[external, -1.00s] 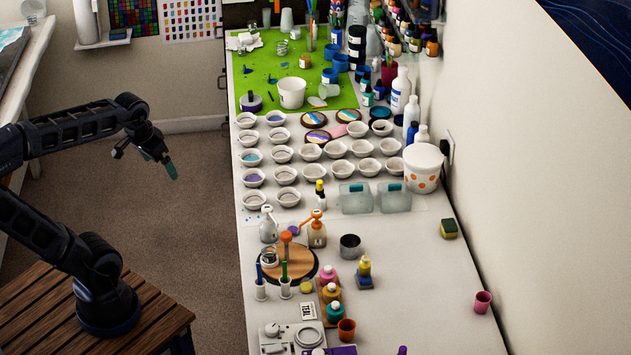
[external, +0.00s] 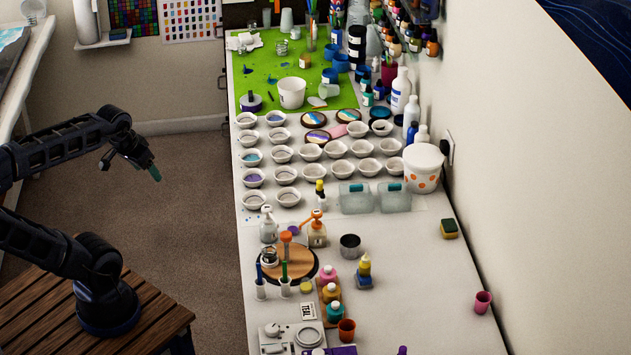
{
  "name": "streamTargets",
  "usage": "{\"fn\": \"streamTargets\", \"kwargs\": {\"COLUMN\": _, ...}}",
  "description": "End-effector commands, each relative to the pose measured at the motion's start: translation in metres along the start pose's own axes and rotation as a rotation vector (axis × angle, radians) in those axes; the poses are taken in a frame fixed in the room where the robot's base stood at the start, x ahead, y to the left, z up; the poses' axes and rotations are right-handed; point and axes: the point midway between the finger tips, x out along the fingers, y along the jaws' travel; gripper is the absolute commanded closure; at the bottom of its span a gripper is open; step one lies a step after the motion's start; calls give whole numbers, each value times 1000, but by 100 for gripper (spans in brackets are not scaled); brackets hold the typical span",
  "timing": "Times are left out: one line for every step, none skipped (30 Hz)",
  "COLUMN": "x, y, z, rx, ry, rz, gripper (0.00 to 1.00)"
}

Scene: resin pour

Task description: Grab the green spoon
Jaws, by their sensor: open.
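A slim green handle (external: 284,270) stands upright in a small white holder (external: 285,288) at the front left of the long white table. It looks like the green spoon, but its lower end is hidden in the holder. A similar blue handle (external: 260,272) stands in a second white holder just left of it.
A round wooden board (external: 299,263), pump bottles (external: 268,226) and small paint bottles (external: 333,311) crowd around the holders. Rows of white bowls (external: 287,196) fill the table farther back. The right front of the table is mostly clear.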

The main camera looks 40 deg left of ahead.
Motion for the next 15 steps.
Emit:
{"fn": "streamTargets", "kwargs": {"x": 0, "y": 0, "z": 0, "rx": 0, "ry": 0, "rz": 0, "gripper": 43}}
{"fn": "streamTargets", "kwargs": {"x": 0, "y": 0, "z": 0, "rx": 0, "ry": 0, "rz": 0, "gripper": 49}}
{"fn": "streamTargets", "kwargs": {"x": 0, "y": 0, "z": 0, "rx": 0, "ry": 0, "rz": 0, "gripper": 57}}
{"fn": "streamTargets", "kwargs": {"x": 0, "y": 0, "z": 0, "rx": 0, "ry": 0, "rz": 0, "gripper": 63}}
{"fn": "streamTargets", "kwargs": {"x": 0, "y": 0, "z": 0, "rx": 0, "ry": 0, "rz": 0, "gripper": 64}}
{"fn": "streamTargets", "kwargs": {"x": 0, "y": 0, "z": 0, "rx": 0, "ry": 0, "rz": 0, "gripper": 64}}
{"fn": "streamTargets", "kwargs": {"x": 0, "y": 0, "z": 0, "rx": 0, "ry": 0, "rz": 0, "gripper": 64}}
{"fn": "streamTargets", "kwargs": {"x": 0, "y": 0, "z": 0, "rx": 0, "ry": 0, "rz": 0, "gripper": 64}}
{"fn": "streamTargets", "kwargs": {"x": 0, "y": 0, "z": 0, "rx": 0, "ry": 0, "rz": 0, "gripper": 64}}
{"fn": "streamTargets", "kwargs": {"x": 0, "y": 0, "z": 0, "rx": 0, "ry": 0, "rz": 0, "gripper": 64}}
{"fn": "streamTargets", "kwargs": {"x": 0, "y": 0, "z": 0, "rx": 0, "ry": 0, "rz": 0, "gripper": 64}}
{"fn": "streamTargets", "kwargs": {"x": 0, "y": 0, "z": 0, "rx": 2, "ry": 0, "rz": 0, "gripper": 64}}
{"fn": "streamTargets", "kwargs": {"x": 0, "y": 1, "z": -1, "rx": 8, "ry": -1, "rz": 1, "gripper": 64}}
{"fn": "streamTargets", "kwargs": {"x": 1, "y": 2, "z": -2, "rx": 17, "ry": -3, "rz": 2, "gripper": 64}}
{"fn": "streamTargets", "kwargs": {"x": 1, "y": 4, "z": -5, "rx": 37, "ry": -7, "rz": 4, "gripper": 64}}
